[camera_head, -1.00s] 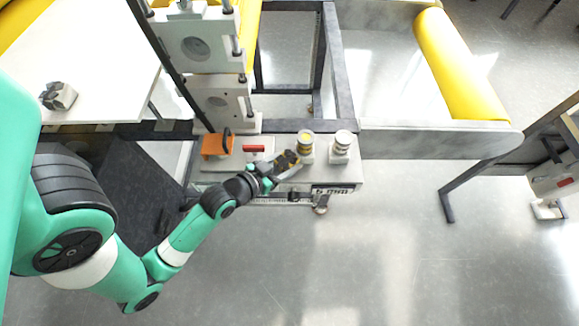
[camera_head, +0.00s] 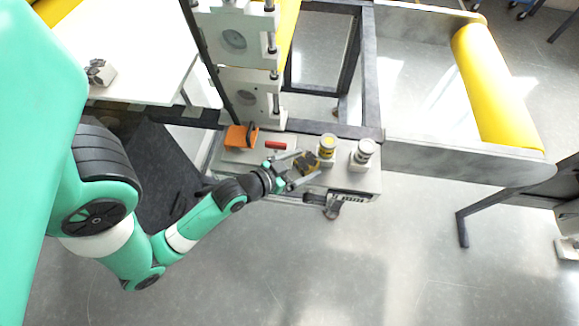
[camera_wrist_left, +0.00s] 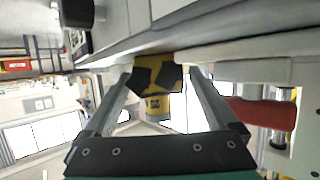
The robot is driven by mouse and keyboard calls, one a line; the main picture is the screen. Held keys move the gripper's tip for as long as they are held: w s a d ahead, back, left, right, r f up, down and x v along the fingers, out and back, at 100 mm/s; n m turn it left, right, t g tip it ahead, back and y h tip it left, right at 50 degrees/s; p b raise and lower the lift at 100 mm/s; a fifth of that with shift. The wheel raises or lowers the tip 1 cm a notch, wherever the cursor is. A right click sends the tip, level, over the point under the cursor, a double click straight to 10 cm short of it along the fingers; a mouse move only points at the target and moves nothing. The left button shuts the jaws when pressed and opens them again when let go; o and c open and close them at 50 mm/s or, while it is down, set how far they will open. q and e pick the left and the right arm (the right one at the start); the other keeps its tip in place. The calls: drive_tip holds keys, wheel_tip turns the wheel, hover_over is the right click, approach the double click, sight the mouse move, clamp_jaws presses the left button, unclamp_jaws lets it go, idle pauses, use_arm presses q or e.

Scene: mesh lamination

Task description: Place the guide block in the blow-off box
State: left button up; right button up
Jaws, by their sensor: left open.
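My left gripper (camera_head: 305,165) is open at the front of the grey machine bed. A small black and yellow block (camera_head: 307,160) lies between its fingers. In the left wrist view the black and yellow block (camera_wrist_left: 156,72) shows between the two grey fingers (camera_wrist_left: 160,90), close to a grey ledge; contact cannot be told. No label marks which thing is the guide block. A grey metallic block (camera_head: 101,72) rests on the white table at the left. I cannot identify the blow-off box. My right gripper is not in view.
A white column (camera_head: 240,95) rises behind. A yellow roller (camera_head: 495,90) is at right; floor in front is clear.

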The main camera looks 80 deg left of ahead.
use_arm(q)
drive_tip(key=p+v, duration=0.1)
drive_tip(key=v, duration=0.9)
drive_tip(key=shift+s+r+p, duration=0.2)
drive_tip(key=shift+s+p, duration=0.1)
drive_tip(key=shift+d, duration=0.1)
